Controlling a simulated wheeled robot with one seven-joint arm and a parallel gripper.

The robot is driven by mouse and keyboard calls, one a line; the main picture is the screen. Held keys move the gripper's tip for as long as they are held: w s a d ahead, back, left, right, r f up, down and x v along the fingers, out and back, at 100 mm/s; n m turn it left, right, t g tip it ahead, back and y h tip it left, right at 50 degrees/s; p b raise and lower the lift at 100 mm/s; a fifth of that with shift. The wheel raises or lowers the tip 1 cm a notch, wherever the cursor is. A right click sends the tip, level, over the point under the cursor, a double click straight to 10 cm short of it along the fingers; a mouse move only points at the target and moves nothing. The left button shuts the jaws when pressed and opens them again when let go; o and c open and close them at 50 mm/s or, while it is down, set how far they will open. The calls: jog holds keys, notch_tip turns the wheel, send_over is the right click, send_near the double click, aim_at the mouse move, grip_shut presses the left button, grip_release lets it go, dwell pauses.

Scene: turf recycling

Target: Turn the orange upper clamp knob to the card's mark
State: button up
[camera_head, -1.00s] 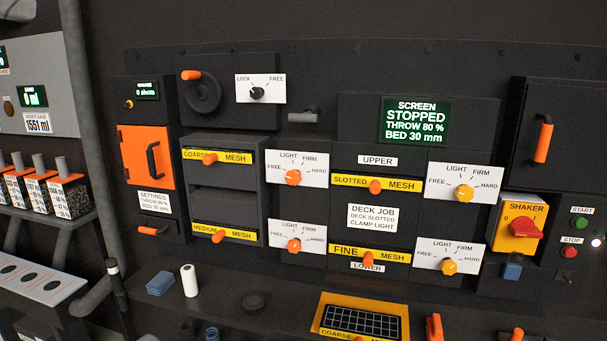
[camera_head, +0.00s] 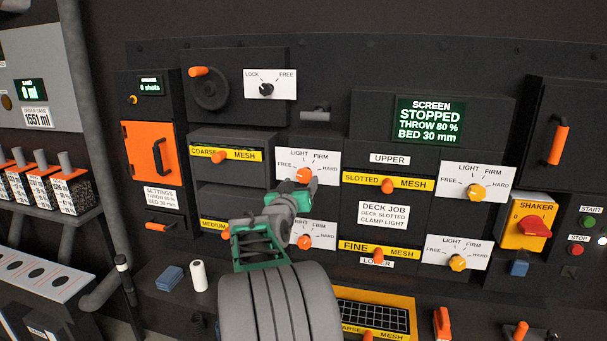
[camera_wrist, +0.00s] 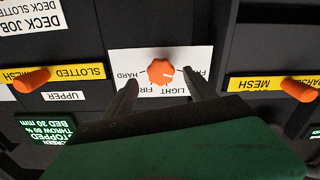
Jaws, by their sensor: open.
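The orange upper clamp knob (camera_head: 304,175) sits on a white dial plate with FREE, LIGHT, FIRM and HARD marks. It also shows in the wrist view (camera_wrist: 160,73), upside down, with its pale pointer line toward the FREE side. My gripper (camera_wrist: 160,78) is open, one finger on each side of the knob's lower part in that view. Whether the fingers touch it I cannot tell. In the head view my gripper (camera_head: 306,187) covers the plate's lower right. The job card (camera_head: 384,214) reads DECK SLOTTED, CLAMP LIGHT.
A lower orange knob (camera_head: 304,242) sits just below, partly behind my arm. Yellow knobs (camera_head: 476,192) are on plates at the right. Orange mesh handles (camera_wrist: 32,80) stick out on both sides of the dial plate. The screen (camera_head: 430,121) reads STOPPED.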

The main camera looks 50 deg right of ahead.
aim_at(304, 178)
jog(key=p+x, duration=0.1)
jog(key=x, duration=0.4)
jog(key=shift+c, duration=0.2)
jog(key=c, duration=1.3)
jog(key=shift+f+b, duration=0.1)
jog(key=shift+b, duration=0.3)
